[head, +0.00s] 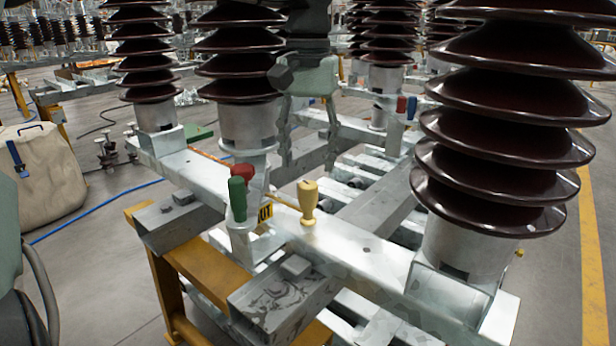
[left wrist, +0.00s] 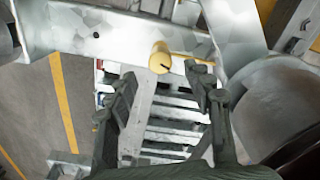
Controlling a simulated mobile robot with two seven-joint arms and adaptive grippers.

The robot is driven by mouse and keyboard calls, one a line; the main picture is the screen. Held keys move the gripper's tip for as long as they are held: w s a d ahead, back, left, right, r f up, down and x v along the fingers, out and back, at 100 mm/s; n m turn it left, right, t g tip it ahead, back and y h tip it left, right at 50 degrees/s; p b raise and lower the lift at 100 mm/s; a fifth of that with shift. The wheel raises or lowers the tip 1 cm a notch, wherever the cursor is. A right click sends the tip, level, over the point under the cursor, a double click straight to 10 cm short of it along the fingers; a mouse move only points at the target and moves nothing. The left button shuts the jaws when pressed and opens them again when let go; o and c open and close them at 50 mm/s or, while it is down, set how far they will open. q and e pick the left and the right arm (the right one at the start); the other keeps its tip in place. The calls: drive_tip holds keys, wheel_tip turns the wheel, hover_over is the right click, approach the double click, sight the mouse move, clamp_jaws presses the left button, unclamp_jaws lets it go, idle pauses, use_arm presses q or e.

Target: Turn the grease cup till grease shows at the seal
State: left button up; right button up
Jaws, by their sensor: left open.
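A yellow knobbed piece, which looks like the grease cup (head: 308,203), stands upright on the galvanised beam (head: 350,248). A thin yellow rod runs beside it. In the left wrist view, the cup (left wrist: 160,58) shows its round end with a small dark mark, between and beyond the fingertips. My left gripper (head: 307,163) hangs open above and behind the cup in the head view; in the wrist view its fingers (left wrist: 162,82) are apart with nothing between them. It looks clear of the cup. I cannot make out the seal or any grease. My right gripper is not in view.
A green handle (head: 237,198) and red handle (head: 239,174) stand left of the cup. Large brown ribbed insulators (head: 505,130) flank the beam. Steel blocks (head: 285,300) and a yellow stand (head: 168,290) are in front.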

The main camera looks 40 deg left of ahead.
sight(308, 185)
use_arm(q)
drive_tip(key=shift+r, duration=2.8)
